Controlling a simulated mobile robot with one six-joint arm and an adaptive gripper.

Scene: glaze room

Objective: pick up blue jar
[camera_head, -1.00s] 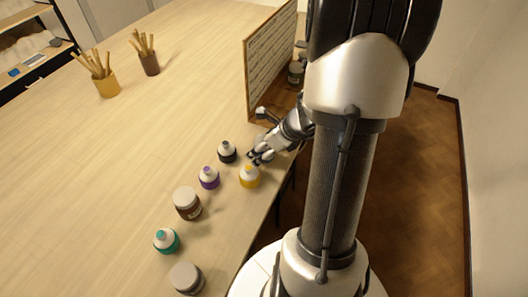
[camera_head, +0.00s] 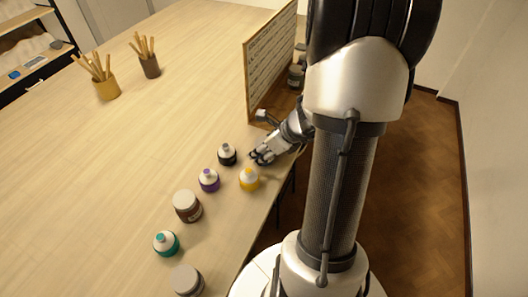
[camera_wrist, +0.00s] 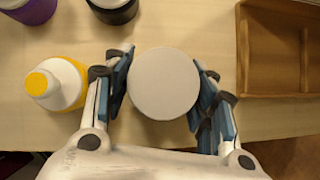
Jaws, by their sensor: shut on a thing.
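In the wrist view a round jar with a pale grey-white lid (camera_wrist: 165,84) stands between the fingers of my gripper (camera_wrist: 163,70), seen from straight above. The fingers lie against it on both sides, so my gripper is shut on it. The lid hides the body, so its colour does not show. In the head view my gripper (camera_head: 260,158) is low at the table's right edge, beside the yellow and black bottles. The jar cannot be made out there.
A yellow bottle (camera_wrist: 56,84) is close left of my gripper; a black bottle (camera_head: 227,155) and purple bottle (camera_head: 208,180) are near. A brown jar (camera_head: 187,206), teal bottle (camera_head: 166,243) and grey-lidded jar (camera_head: 187,281) stand nearer. A wooden tray (camera_wrist: 243,60) is at right.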

